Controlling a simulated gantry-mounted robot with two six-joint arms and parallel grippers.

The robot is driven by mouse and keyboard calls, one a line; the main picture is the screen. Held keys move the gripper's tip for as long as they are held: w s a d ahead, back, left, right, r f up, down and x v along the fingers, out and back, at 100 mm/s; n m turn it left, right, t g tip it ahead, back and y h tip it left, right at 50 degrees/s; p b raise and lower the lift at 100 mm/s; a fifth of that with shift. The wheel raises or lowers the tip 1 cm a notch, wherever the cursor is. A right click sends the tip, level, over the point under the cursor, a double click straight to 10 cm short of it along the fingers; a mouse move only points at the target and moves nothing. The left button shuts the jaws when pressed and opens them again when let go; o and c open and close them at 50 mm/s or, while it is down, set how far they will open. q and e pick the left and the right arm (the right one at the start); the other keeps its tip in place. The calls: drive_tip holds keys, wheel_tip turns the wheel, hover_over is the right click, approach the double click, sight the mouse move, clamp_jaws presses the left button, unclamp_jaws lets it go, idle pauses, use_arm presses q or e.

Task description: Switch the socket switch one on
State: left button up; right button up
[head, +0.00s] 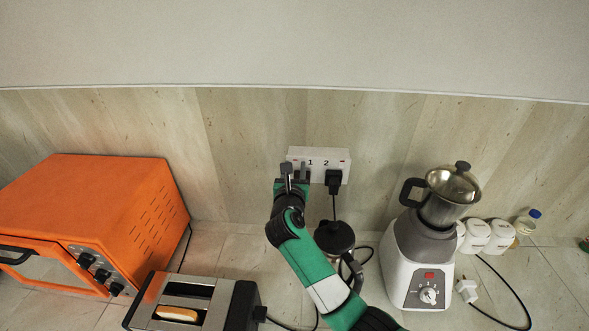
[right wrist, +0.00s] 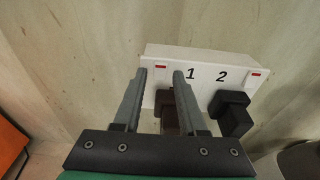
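The white socket box (head: 321,154) is on the wall in the head view, with the numbers 1 and 2 printed on it. It also shows in the right wrist view (right wrist: 205,64). Switch one, a small red-marked switch (right wrist: 161,67), is left of the number 1; its on or off position is too small to tell. My right gripper (head: 294,171) is in front of the box's left part. In the right wrist view the gripper (right wrist: 159,73) is open, its fingertips apart on either side of switch one; contact cannot be told. My left gripper is out of view.
A second red switch (right wrist: 257,71) is right of the number 2. A black plug (head: 334,180) sits under number 2, and a dark brown plug (right wrist: 168,108) shows between my fingers. An orange oven (head: 110,205), toaster (head: 190,290), kettle (head: 335,238) and blender (head: 415,260) stand below.

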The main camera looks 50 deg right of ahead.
drive_tip(key=shift+o, duration=0.4)
drive_tip(key=shift+s+a+r, duration=0.1)
drive_tip(key=shift+s+a, duration=0.05)
drive_tip(key=shift+a, duration=0.1)
drive_tip(key=p+v, duration=0.1)
drive_tip(key=v, duration=1)
